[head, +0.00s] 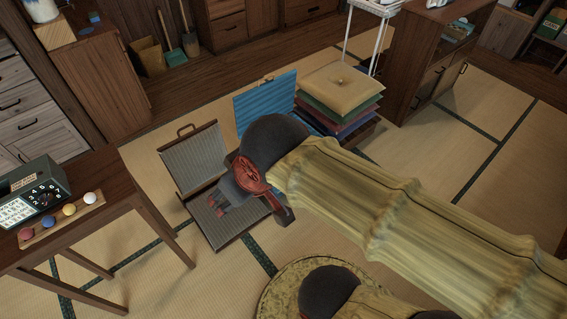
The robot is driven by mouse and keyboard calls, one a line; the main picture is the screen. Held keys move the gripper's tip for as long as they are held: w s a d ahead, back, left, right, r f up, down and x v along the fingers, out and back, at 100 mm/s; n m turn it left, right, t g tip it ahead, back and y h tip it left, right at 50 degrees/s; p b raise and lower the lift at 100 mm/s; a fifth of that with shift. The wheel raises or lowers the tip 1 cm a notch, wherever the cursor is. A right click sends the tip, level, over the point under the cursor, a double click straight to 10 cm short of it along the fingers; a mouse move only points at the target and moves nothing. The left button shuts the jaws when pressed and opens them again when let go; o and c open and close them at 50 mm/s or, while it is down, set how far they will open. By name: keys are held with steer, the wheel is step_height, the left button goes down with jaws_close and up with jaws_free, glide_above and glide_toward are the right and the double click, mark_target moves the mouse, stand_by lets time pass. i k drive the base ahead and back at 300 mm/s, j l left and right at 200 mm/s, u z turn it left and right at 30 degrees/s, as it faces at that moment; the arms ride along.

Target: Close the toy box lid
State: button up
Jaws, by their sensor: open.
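An open brown case with grey ribbed lining stands on the floor left of centre in the head view. Its lid (193,160) is raised at the back, with a handle on the top edge. Its base (236,226) lies flat in front. A blue ribbed panel (266,97) stands upright behind it; what it belongs to is largely hidden by my arm. I cannot tell which of these is the toy box. My gripper (222,200) is open, over the case's base in the picture, with its fingers toward the left. Whether it touches the case is unclear.
A stack of cushions (341,88) stands right of the blue panel. A wooden table (112,207) at left holds a dark device (36,192) and a strip of coloured balls (69,210). A round mat (280,300) lies in front. Tatami is clear between table and case.

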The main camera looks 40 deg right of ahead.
mark_target(276, 94)
steer(key=i+l, duration=0.2)
steer(key=l, duration=0.15)
steer(key=i+l+u, duration=0.15)
steer(key=l, duration=0.2)
steer(key=i+l, duration=0.25)
steer(key=i+l+u, duration=0.15)
steer(key=l, duration=0.3)
steer(key=i+l, duration=0.2)
steer(key=l, duration=0.2)
steer(key=u, duration=0.05)
